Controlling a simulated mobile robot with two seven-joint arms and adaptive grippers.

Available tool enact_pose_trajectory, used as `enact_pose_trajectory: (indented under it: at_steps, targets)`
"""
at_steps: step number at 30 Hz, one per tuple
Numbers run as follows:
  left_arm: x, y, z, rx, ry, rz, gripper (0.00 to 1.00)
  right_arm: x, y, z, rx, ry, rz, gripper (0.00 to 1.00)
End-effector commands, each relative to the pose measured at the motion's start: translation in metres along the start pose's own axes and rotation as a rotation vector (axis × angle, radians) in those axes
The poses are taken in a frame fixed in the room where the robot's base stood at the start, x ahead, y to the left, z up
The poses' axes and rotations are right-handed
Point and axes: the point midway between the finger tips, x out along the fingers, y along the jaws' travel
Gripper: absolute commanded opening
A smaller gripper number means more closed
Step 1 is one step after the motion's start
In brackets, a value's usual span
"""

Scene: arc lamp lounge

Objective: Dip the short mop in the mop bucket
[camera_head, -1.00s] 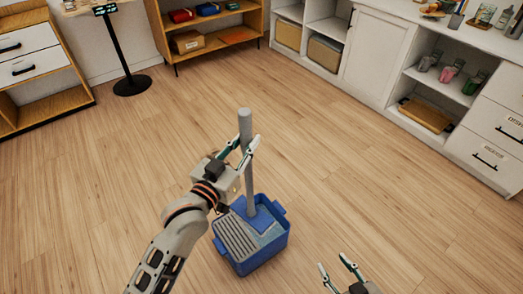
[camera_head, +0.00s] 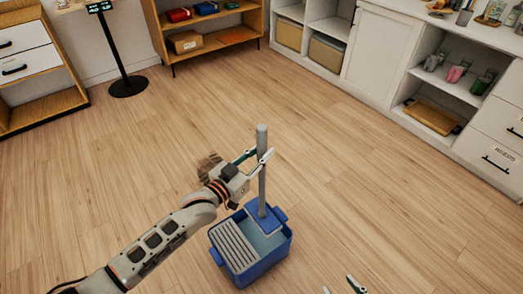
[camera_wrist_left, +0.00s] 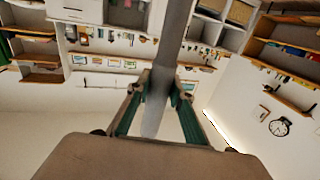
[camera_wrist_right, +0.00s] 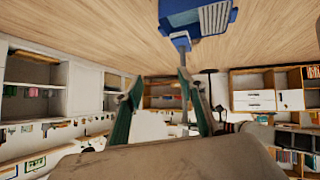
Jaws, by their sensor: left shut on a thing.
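The short mop has a grey handle (camera_head: 262,185) that stands nearly upright. Its blue head (camera_head: 267,221) is over the far right part of the blue mop bucket (camera_head: 262,266). In the right wrist view the mop head (camera_wrist_right: 181,40) shows beside the bucket rim (camera_wrist_right: 200,30); whether it touches the water is unclear. My left gripper (camera_head: 262,157) is shut on the upper handle, which also crosses the left wrist view (camera_wrist_left: 166,65). My right gripper (camera_wrist_right: 160,78) is open and empty; only its fingertips (camera_head: 339,287) show at the head view's bottom edge.
A grey slatted wringer (camera_head: 233,246) covers the bucket's left side. Wood floor around the bucket is clear. A black-based stand (camera_head: 128,86), a wooden shelf (camera_head: 210,42) and white cabinets (camera_head: 375,50) line the far edges.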

Motion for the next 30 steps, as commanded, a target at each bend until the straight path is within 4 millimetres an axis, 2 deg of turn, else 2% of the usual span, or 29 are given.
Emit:
enact_pose_trajectory:
  at_steps: [1,3,11,30]
  targets:
    - [-0.001,0.001,0.013,-0.007,-0.005,0.0,0.0,0.001,-0.003,0.006,0.004,-0.008,-0.006,0.4]
    - [-0.002,0.002,0.023,-0.009,-0.008,0.0,0.0,0.003,-0.006,0.007,0.006,-0.008,-0.01,0.4]
    - [-0.002,0.002,0.051,-0.01,-0.007,0.0,0.0,0.008,-0.01,0.002,0.009,0.007,-0.023,0.4]
    - [-0.002,0.002,0.118,-0.009,-0.007,0.0,0.0,0.014,-0.035,-0.028,0.092,0.091,-0.07,0.4]
